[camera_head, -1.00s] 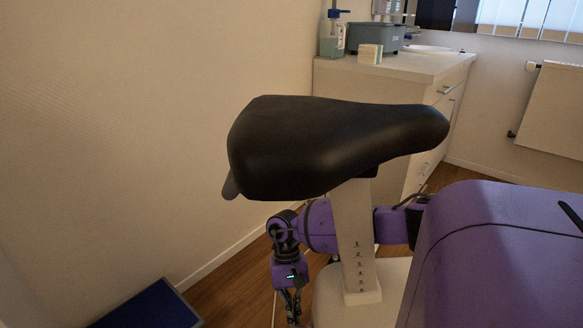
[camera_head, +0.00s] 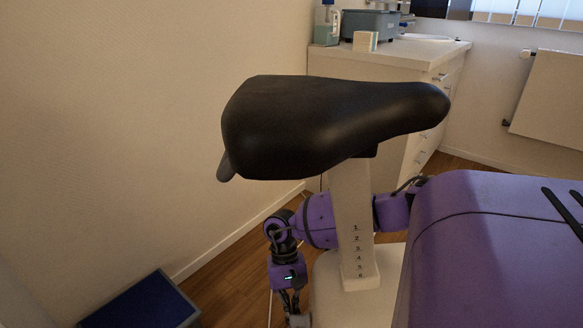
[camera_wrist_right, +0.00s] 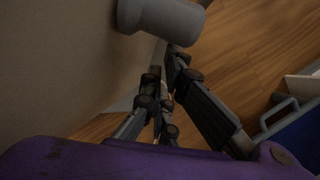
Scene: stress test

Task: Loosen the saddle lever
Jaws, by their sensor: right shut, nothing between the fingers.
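The black saddle (camera_head: 325,125) sits on a pale post (camera_head: 352,225) with a numbered scale. A grey, lever-like tab (camera_head: 225,167) sticks out below the saddle's left end. My right arm passes behind the post, and its gripper (camera_head: 293,312) points down to the left of the post, below the tab and apart from it. In the right wrist view the gripper (camera_wrist_right: 165,75) is shut and empty. A grey rounded cylinder (camera_wrist_right: 162,17) shows beyond the fingertips; I cannot tell whether it is the lever. My left gripper is not in view.
A blue-topped box (camera_head: 145,303) lies on the floor at lower left, also at the right of the wrist view (camera_wrist_right: 300,135). A wall (camera_head: 120,120) bounds the left side. A white cabinet (camera_head: 385,62) with containers stands behind the saddle. A radiator (camera_head: 550,95) is at right.

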